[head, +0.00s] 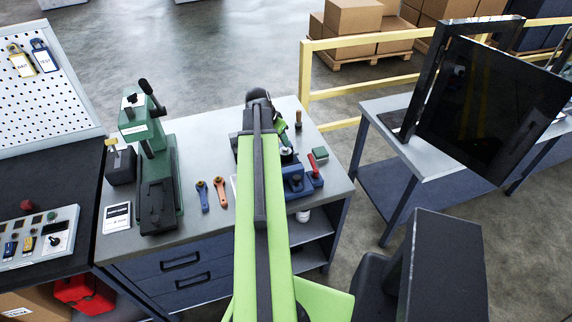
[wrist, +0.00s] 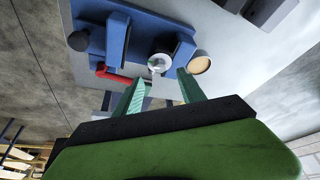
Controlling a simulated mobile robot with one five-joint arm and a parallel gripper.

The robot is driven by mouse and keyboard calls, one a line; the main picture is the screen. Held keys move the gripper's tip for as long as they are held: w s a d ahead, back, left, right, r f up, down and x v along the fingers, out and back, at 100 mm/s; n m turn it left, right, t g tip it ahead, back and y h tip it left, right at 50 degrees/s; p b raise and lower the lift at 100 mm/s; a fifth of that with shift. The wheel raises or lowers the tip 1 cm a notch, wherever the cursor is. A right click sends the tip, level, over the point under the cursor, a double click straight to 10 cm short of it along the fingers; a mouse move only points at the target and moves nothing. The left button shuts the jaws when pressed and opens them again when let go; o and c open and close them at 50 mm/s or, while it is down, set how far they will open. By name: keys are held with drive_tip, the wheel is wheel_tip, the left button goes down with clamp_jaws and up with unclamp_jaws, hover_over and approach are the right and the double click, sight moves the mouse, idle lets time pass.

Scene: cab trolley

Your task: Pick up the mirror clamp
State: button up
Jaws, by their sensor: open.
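In the wrist view my gripper (wrist: 161,82) is open, its two green fingers apart with nothing held between them. A small silver round piece (wrist: 158,62) lies just beyond the fingertips, between them; it may be the mirror clamp, but I cannot tell for sure. It sits beside a blue fixture (wrist: 92,13) with a red lever (wrist: 118,76). In the head view my green arm reaches over the workbench and hides much of this spot. The blue fixture (head: 296,185) shows right of the arm.
On the grey bench (head: 225,225) stand a green press (head: 160,170) at left, a blue-handled tool (head: 203,196), an orange-handled tool (head: 220,192) and a green block (head: 320,155). A wooden-handled tool (head: 298,120) stands at the back. A second table (head: 440,150) is at right.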

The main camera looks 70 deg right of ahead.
sight(284, 148)
drive_tip(key=shift+x, duration=0.95)
drive_tip(key=b+x, duration=0.5)
drive_tip(key=shift+s+d+f, duration=0.1)
drive_tip(key=shift+d, duration=0.1)
drive_tip(key=shift+r, duration=0.2)
clamp_jaws()
